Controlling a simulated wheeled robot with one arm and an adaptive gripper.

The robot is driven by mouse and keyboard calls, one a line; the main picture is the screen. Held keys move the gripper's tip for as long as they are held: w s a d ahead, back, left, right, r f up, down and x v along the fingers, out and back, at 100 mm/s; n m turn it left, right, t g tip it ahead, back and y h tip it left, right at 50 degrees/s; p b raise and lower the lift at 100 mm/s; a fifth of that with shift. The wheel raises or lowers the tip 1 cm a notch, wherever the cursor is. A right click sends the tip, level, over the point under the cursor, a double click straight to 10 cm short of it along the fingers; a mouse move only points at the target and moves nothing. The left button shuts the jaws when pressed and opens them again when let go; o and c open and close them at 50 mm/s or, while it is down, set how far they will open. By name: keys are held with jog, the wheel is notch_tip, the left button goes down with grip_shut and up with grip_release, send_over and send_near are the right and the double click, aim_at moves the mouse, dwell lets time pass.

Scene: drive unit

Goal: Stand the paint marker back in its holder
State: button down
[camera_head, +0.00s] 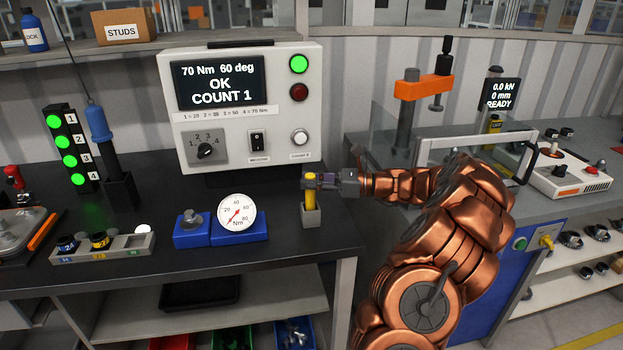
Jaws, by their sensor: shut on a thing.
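The yellow paint marker (310,198) stands upright, its lower end at the mouth of a small grey block-shaped holder (311,216) near the right end of the dark bench. My gripper (314,181) is shut on the marker's upper part, reaching in from the right. The marker's lower end is hidden by the holder, so I cannot tell how deep it sits.
A torque gauge on a blue base (238,213) stands left of the holder. A white controller box (246,108) reading "OK COUNT 1" rises behind. A socket tray (103,244) lies further left. A press with a clear guard (470,150) is at right.

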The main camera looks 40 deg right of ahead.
jog(key=c, duration=0.9)
grip_release()
jog(key=shift+o, duration=0.2)
jog(key=v, duration=1.2)
